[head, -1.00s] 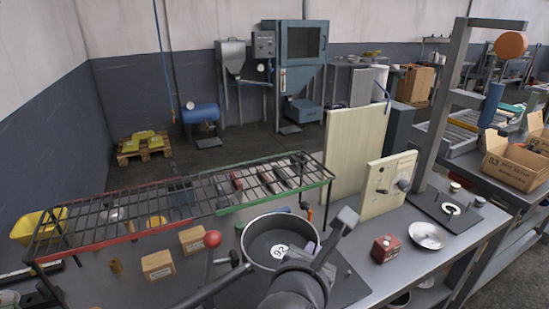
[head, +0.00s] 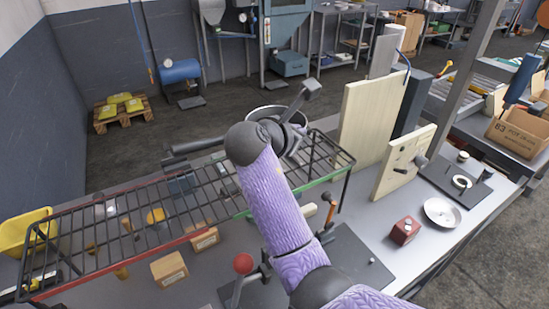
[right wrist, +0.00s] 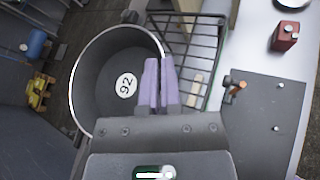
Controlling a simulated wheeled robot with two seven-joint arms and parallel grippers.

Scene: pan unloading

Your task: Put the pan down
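The dark round pan (head: 262,112) has a pale rim and a long dark handle (head: 192,147) pointing left in the head view. Its inside, with a white "92" label, shows in the right wrist view (right wrist: 100,85). My right gripper (head: 292,128) is shut on the pan's rim; its purple fingers (right wrist: 160,68) meet there in the wrist view. The pan is raised near the back right of the wire rack (head: 320,160), overlapping part of it in the wrist view. Its height above the rack is unclear. My left gripper is out of view.
A tall cream board (head: 368,130) rises to the right. A red box (head: 405,230) and white dish (head: 442,213) lie further right.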

